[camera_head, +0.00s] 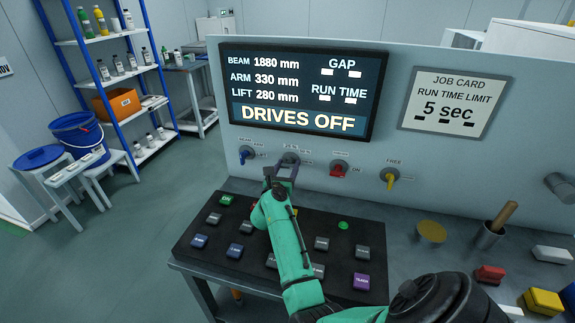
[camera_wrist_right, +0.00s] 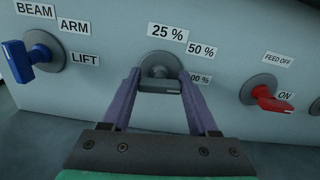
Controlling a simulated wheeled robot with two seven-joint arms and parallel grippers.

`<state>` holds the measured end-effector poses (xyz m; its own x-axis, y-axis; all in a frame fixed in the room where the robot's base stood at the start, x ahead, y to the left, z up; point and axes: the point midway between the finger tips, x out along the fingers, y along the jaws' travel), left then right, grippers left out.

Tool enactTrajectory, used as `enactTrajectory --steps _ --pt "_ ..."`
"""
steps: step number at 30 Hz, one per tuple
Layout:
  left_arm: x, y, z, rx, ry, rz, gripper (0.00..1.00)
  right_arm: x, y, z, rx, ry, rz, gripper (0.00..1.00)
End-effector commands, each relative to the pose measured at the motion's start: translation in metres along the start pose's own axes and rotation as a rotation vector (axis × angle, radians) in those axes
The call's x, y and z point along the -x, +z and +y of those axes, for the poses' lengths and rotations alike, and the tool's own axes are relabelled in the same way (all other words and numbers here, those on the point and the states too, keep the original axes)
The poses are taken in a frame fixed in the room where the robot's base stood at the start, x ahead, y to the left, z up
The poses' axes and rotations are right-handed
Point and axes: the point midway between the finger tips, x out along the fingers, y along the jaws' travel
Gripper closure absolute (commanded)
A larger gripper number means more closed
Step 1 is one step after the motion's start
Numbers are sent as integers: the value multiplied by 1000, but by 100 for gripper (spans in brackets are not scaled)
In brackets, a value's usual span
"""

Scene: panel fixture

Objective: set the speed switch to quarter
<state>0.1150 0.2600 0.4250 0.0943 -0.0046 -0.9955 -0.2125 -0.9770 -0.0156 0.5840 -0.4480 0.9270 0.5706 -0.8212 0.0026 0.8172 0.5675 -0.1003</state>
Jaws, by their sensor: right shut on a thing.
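The speed switch (camera_head: 290,158) is a grey knob on the pale panel below the display. In the wrist view the speed switch (camera_wrist_right: 158,68) has labels reading 25 % above it, 50 % to its upper right and a partly hidden 100 % at its right. Its handle lies roughly level, with a white mark at its right end, on the 100 % side. My right gripper (camera_head: 283,169) reaches the panel, and its purple fingers, seen in the wrist view (camera_wrist_right: 160,80), sit on either side of the handle, shut on it. My left gripper is not in view.
The display (camera_head: 300,88) reads DRIVES OFF. A blue selector (camera_wrist_right: 22,60) is left of the speed switch and a red switch (camera_wrist_right: 266,95) right, pointing at ON. A yellow switch (camera_head: 390,177) is farther right. A black button board (camera_head: 190,240) lies below.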

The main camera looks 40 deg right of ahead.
Motion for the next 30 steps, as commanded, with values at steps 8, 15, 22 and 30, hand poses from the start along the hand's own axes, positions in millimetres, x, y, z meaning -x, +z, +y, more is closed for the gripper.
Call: enactTrajectory --steps 8,15,22,30 --pt "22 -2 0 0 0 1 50 0 3 0 213 -1 4 96" --pt "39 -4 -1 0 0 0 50 0 2 0 441 0 5 96" --pt "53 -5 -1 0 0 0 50 0 2 0 659 1 4 96" --pt "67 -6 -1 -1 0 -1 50 0 1 0 917 0 4 96"
